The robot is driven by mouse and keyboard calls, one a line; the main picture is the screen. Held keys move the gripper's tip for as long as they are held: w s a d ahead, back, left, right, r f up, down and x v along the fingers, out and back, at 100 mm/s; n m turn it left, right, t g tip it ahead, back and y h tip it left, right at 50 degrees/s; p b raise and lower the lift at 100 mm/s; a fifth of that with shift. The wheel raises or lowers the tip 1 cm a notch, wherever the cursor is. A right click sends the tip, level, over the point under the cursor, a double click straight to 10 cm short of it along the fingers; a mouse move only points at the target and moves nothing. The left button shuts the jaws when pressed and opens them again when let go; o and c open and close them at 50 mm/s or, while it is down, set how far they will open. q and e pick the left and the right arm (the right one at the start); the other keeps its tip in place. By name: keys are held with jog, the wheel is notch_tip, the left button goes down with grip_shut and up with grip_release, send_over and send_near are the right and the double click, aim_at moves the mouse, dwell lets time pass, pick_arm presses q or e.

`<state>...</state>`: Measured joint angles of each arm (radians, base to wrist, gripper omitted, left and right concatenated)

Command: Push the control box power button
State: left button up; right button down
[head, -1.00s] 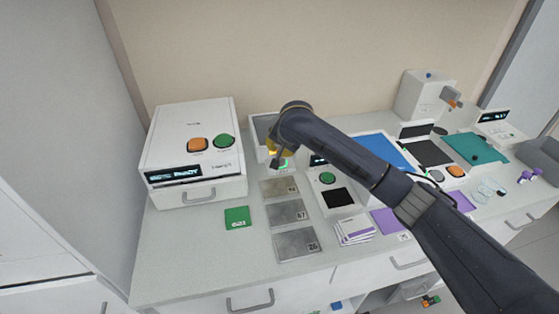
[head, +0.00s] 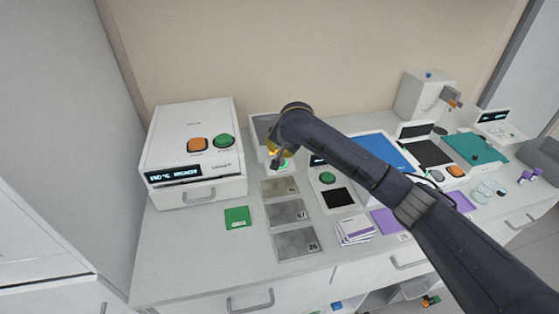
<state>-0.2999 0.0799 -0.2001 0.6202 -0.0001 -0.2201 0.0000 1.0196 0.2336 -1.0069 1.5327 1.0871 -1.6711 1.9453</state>
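A white box with a grey upper panel (head: 264,124), which looks like the control box, stands near the wall, partly hidden behind my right arm. A green-lit spot, apparently its power button (head: 285,163), shows low on its front part. My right gripper (head: 276,162) points down over this box, its tips close beside the green spot. Contact cannot be made out. The gripper is small and partly covered by the wrist, so its opening is unclear. My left gripper is out of view.
A large white machine (head: 193,128) with orange and green buttons stands at the left. Grey numbered plates (head: 287,213), a green card (head: 237,217) and a small device with a green button (head: 327,178) lie in front. The counter's front left is clear.

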jog(key=shift+s+f, duration=0.2)
jog(key=shift+f, duration=1.3)
dwell(1.7)
jog(key=shift+a+r, duration=0.1)
jog(key=shift+r, duration=0.05)
jog(key=shift+s+a+r, duration=0.1)
jog(key=shift+s+r, duration=0.1)
jog(key=shift+r, duration=0.5)
jog(key=shift+w+r, duration=0.2)
jog(key=shift+r, duration=3.05)
